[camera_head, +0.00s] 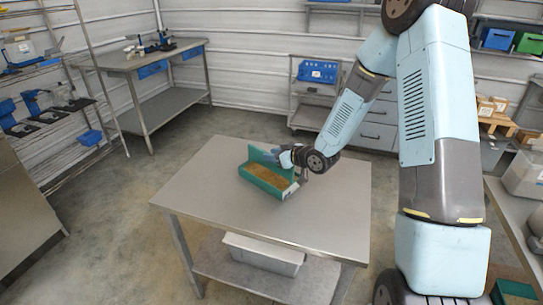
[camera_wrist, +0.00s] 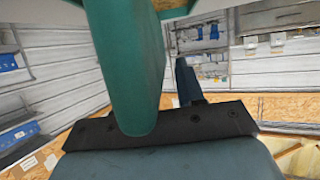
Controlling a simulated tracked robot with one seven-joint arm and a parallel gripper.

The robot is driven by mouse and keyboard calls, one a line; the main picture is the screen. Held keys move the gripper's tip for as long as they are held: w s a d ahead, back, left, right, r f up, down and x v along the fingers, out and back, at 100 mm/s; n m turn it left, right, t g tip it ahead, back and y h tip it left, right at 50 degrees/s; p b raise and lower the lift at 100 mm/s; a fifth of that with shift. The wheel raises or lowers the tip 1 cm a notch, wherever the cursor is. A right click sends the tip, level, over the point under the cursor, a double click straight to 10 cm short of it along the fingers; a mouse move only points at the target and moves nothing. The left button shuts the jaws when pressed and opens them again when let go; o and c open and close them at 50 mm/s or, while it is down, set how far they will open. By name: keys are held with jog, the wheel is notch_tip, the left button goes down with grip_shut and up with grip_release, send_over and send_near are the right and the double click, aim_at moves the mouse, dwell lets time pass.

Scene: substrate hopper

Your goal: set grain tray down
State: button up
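The grain tray (camera_head: 268,185) is a green, long open box with tan grain in it and a taller green wall at its back. It is over the middle of the grey table (camera_head: 225,205) and looks level; whether its base touches the top is too small to tell. My gripper (camera_head: 286,158) is at the tray's back right, by the taller wall. In the wrist view a green part of the tray (camera_wrist: 130,70) reaches down close to my gripper's dark palm. One finger (camera_wrist: 187,82) shows just right of it, with a thin gap; the other finger is hidden.
The table has bare top left, right and in front of the tray. A white bin (camera_head: 262,255) sits on its lower shelf. A workbench (camera_head: 150,58) stands back left, a drawer cabinet (camera_head: 372,132) behind, and shelving on both sides.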

jog(key=shift+o, duration=0.4)
jog(key=shift+s+d+r, duration=0.15)
jog(key=shift+s+d, duration=0.05)
jog(key=shift+d, duration=0.05)
jog(key=s+d+r+m+h, duration=0.2)
jog(key=s+d+r+h, duration=0.4)
jog(key=d+r, duration=0.4)
jog(key=s+d+r+m+h, duration=0.35)
jog(key=s+d+r, duration=0.35)
jog(key=d+r, duration=0.3)
jog(key=s+r+m+g, duration=0.1)
jog(key=s+r, duration=0.3)
jog(key=s, duration=0.7)
jog(key=s+r+m+g, duration=0.2)
jog(key=s+r+m, duration=0.1)
jog(key=s, duration=0.8)
jog(key=shift+s+r+g, duration=0.2)
jog(key=shift+r+g, duration=0.1)
jog(key=shift+r, duration=0.5)
